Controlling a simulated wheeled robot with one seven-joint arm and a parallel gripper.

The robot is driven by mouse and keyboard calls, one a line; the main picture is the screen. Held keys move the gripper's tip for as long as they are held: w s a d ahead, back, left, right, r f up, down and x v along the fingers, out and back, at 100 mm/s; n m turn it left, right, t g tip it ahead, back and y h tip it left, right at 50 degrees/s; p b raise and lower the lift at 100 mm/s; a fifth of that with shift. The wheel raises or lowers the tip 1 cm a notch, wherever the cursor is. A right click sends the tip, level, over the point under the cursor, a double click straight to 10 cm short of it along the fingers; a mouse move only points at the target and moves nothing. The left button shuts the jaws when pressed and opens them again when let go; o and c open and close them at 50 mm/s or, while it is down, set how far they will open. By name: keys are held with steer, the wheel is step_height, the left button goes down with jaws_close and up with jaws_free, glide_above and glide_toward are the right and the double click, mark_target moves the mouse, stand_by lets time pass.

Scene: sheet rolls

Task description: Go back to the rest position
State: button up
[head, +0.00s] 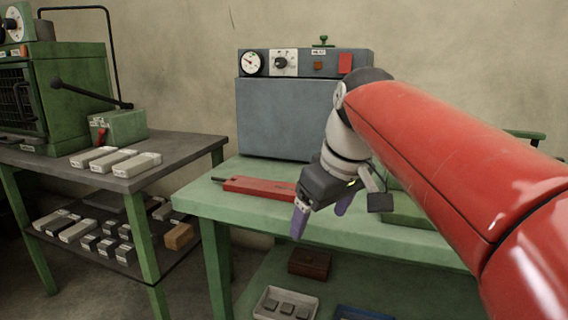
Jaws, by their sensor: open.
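My gripper (322,218) hangs at the end of my red arm, in the middle of the head view. Its two purple fingers are apart and nothing shows between them. It points down over the front part of the green table (225,203). A red flat tool or bar (259,187) lies on that table just left of the gripper. Its right end meets the gripper in the picture, and I cannot tell whether they touch.
A grey-blue machine (285,118) with a gauge stands at the table's back. My arm hides the table's right side. A lower shelf holds a brown box (310,263) and a white tray (261,305). At left, a grey bench (60,160) carries a green machine (75,85) and pale blocks (137,165).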

steer(key=s+d+f+m+t+h, duration=0.1)
steer(key=s+d+f+m, duration=0.2)
steer(key=s+f, duration=0.4)
steer(key=s+d+f+m+t+h, duration=0.1)
steer(key=s+d+f+m, duration=0.3)
steer(key=f, duration=0.7)
steer(key=s+d, duration=0.2)
steer(key=s, duration=0.2)
steer(key=shift+s+f+m, duration=0.15)
steer(key=shift+s+m, duration=0.05)
steer(key=shift+m, duration=0.1)
